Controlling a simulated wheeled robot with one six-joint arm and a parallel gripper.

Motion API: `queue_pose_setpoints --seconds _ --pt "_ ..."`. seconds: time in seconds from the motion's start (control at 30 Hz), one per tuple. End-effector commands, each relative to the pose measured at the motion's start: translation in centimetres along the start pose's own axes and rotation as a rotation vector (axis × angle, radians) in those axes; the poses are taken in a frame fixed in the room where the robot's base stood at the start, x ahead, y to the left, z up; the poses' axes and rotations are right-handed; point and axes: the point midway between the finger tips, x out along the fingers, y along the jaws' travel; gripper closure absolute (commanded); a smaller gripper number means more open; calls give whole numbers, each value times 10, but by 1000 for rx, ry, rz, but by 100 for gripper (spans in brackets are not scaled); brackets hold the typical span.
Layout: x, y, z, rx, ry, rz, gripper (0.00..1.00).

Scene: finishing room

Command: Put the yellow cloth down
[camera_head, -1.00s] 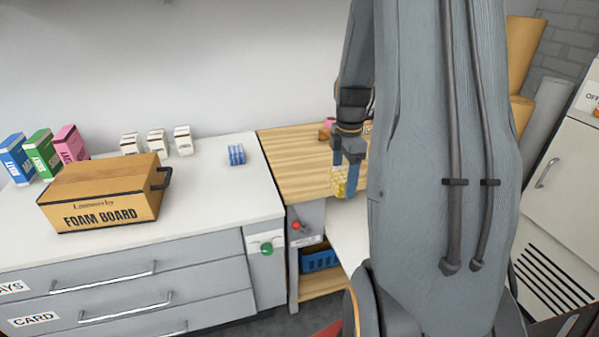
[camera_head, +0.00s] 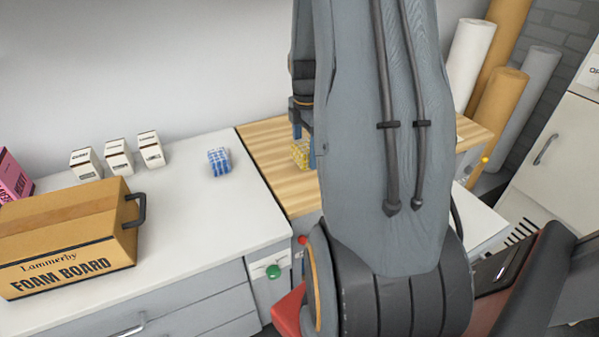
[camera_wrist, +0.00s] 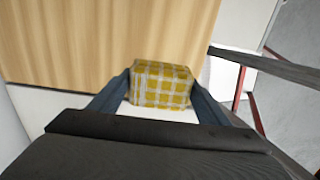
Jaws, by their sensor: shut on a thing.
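The yellow cloth (camera_wrist: 161,85) is a folded, yellow-and-white checked block. In the wrist view it sits between the two blue fingers of my gripper (camera_wrist: 163,92), which are shut on it. In the head view the cloth (camera_head: 300,153) shows beside my arm, at my gripper's tips (camera_head: 302,135), seen against the wooden worktop (camera_head: 266,152). My arm hides part of the worktop. I cannot tell whether the cloth touches the surface under it.
A blue checked cloth (camera_head: 219,162) lies on the white counter (camera_head: 200,215) to the left. A foam board box (camera_head: 65,240) and several small white boxes (camera_head: 118,157) stand there too. Rolls (camera_head: 497,105) stand at the back right. Bare wood shows left of my gripper.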

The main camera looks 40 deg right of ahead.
Motion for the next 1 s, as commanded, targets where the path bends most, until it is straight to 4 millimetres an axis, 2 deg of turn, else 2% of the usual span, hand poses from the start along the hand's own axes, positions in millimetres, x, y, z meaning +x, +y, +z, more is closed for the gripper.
queue_pose_setpoints --seconds 0.1,0.2,0.37,0.6,0.73,1.0 --pt "21 -2 1 3 2 -4 63" --pt "33 -2 1 3 1 -3 63" --pt "44 -1 1 2 1 -2 63" --pt "74 -1 0 0 1 -3 63" --pt "81 0 -1 -1 0 0 63" --pt "82 0 -1 -1 0 0 63"
